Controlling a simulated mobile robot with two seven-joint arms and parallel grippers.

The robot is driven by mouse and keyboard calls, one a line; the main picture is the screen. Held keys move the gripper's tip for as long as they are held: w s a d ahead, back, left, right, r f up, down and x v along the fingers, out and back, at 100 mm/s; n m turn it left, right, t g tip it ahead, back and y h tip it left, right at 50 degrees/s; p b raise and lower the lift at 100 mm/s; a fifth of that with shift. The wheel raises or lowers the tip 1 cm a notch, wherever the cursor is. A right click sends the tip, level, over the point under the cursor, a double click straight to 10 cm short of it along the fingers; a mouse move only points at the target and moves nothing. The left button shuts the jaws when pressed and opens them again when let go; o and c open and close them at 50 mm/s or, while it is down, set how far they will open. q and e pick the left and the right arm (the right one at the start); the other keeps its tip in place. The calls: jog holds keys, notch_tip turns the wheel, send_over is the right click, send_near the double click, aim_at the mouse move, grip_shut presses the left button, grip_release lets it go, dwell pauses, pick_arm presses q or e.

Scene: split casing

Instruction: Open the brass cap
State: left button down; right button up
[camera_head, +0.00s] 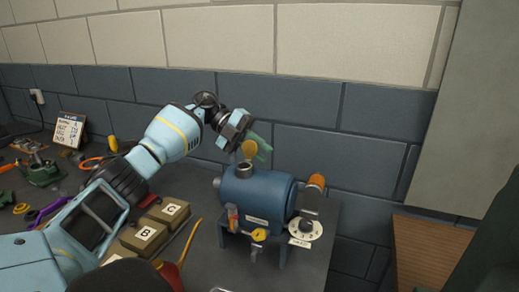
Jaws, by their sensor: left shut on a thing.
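The blue casing (258,195) is a barrel on short legs at the right end of the dark bench. A short dark neck (244,169) stands on its top left. My left gripper (258,143) reaches in from the upper left and is shut on the cap. Its fingers partly hide the cap's right edge, so the exact grip is unclear. My right gripper is not in view.
A white dial (304,229) and an orange-ended cylinder (316,182) sit at the casing's right. A yellow knob (259,235) is in front. Boxes marked C (170,212) and B (145,234) lie to the left. A block wall stands close behind.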

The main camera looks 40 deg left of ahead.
pick_arm(q)
jog(key=shift+f+n, duration=0.1)
jog(key=shift+n, duration=0.2)
dwell(0.4)
jog(key=c, duration=1.3)
grip_release()
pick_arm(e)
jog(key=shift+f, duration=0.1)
pick_arm(q)
jog(key=shift+a+b, duration=0.3)
jog(key=shift+a, duration=0.2)
jog(key=b+v, duration=0.2)
jog(key=v, duration=0.3)
jog(key=shift+w+a, duration=0.1)
jog(key=shift+a, duration=0.05)
jog(key=shift+v, duration=0.85)
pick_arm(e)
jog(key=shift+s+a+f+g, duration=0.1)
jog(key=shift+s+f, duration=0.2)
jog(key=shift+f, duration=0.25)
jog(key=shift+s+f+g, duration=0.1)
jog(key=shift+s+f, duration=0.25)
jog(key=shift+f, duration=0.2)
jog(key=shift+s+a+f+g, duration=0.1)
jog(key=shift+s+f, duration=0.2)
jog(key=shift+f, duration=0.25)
